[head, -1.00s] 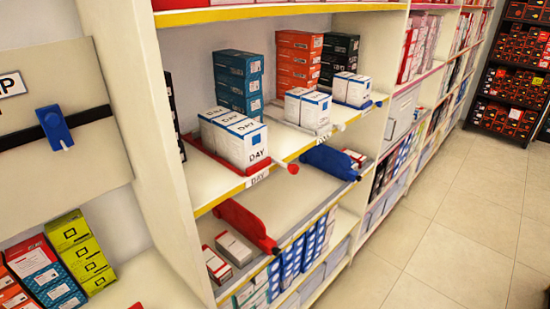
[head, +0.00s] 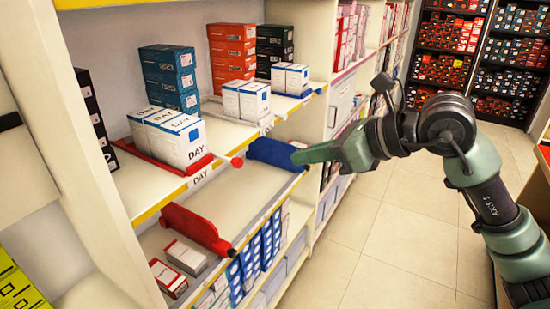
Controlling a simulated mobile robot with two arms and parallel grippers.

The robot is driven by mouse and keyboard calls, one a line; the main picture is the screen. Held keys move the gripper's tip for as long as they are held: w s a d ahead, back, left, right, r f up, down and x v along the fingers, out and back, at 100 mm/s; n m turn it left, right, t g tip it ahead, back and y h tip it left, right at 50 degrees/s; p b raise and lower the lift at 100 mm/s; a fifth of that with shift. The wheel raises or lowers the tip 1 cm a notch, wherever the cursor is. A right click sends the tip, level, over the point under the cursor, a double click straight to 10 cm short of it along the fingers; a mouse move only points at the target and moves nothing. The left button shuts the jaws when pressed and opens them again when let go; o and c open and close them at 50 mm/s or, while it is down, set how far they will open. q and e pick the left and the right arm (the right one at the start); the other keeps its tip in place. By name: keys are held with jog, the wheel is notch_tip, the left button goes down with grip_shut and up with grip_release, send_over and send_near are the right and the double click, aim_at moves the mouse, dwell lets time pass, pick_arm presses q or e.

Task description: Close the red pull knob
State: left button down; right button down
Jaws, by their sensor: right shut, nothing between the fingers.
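A matching blue handle (head: 272,152) lies on the right end of that board. My right gripper (head: 300,156) is shut and empty. Its green tip is in front of the blue handle's right end; I cannot tell if they touch. It is right of both red parts. My left gripper is not in view.
Teal boxes (head: 170,80), orange boxes (head: 232,55) and other white boxes stand on the upper shelf. Small boxes (head: 185,257) sit below the board. The tiled floor (head: 385,240) in front of the shelves is open. Dark racks stand at the back right.

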jog(key=p, duration=0.3)
send_near(241, 160)
notch_tip(241, 160, down, 3)
jog(key=w+a, duration=0.1)
jog(key=w+a+p, duration=0.1)
jog(key=a+p, duration=0.1)
jog(key=a, duration=0.1)
jog(key=shift+w+a+f, duration=0.15)
jog(key=shift+w+f, duration=0.1)
jog(key=shift+w, duration=0.15)
jog(key=shift+w+a, duration=0.1)
jog(key=shift+a, duration=0.1)
jog(key=shift+w+a+f, duration=0.1)
jog(key=shift+w+a, duration=0.15)
jog(key=w+a, duration=0.1)
jog(key=w+a+b, duration=0.1)
jog(key=a, duration=0.1)
jog(key=shift+s+d, duration=0.1)
jog(key=shift+d, duration=0.05)
